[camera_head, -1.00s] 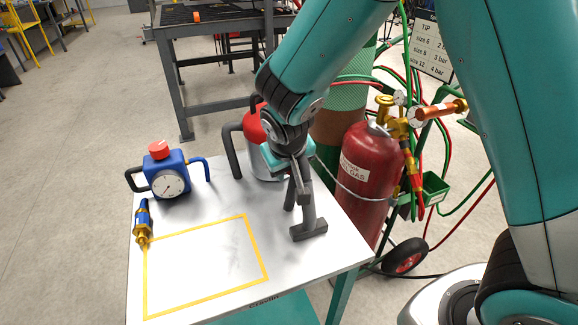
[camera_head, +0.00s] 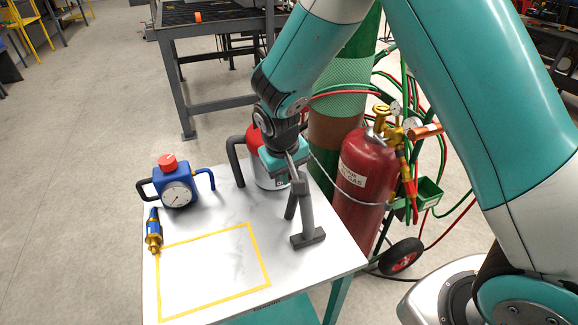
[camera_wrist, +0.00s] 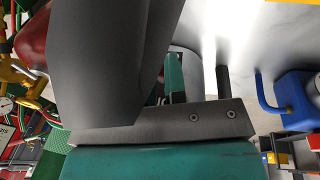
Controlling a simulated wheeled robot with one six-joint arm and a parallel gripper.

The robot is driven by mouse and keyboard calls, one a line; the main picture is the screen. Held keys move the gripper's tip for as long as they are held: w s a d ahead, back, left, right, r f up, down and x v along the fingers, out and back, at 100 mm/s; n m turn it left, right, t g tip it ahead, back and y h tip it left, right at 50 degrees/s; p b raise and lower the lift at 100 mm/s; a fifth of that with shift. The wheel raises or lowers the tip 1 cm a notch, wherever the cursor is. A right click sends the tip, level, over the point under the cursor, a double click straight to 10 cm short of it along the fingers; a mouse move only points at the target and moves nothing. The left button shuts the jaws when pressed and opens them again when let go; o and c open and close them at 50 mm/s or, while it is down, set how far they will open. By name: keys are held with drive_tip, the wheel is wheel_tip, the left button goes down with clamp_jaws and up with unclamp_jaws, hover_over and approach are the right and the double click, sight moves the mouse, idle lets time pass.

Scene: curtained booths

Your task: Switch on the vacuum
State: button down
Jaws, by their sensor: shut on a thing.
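The vacuum (camera_head: 264,175) appears to be the silver canister with a red top at the back of the white table. A thick dark bent tube (camera_head: 233,158) stands at its left. My gripper (camera_head: 298,181) is in front of the canister, pointing down, and hides part of it. It is shut on the upper end of a dark grey wand (camera_head: 306,218), whose wide foot is on or just over the table. In the wrist view, a large dark grey part (camera_wrist: 95,60) fills the upper left. No switch can be made out.
A blue gauge unit (camera_head: 177,192) with a red knob and a blue and brass fitting (camera_head: 153,232) are at the table's left. A yellow taped rectangle (camera_head: 215,236) is empty. A red gas cylinder (camera_head: 364,180) with hoses stands close at the right.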

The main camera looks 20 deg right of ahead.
drive_tip(key=c, duration=1.2)
unclamp_jaws()
drive_tip(key=shift+o, duration=0.2)
drive_tip(key=v, duration=1.7)
drive_tip(key=shift+r, duration=0.2)
drive_tip(key=s+r+n+y, duration=0.2)
drive_tip(key=s+n+y, duration=0.1)
drive_tip(key=s, duration=0.8)
drive_tip(key=s+a+r+n+g+y+p, duration=0.1)
drive_tip(key=s+r+n+y, duration=0.1)
drive_tip(key=s, duration=0.9)
drive_tip(key=shift+s+a+n+g+y, duration=0.3)
drive_tip(key=shift+n+y, duration=0.2)
drive_tip(key=shift+n, duration=0.1)
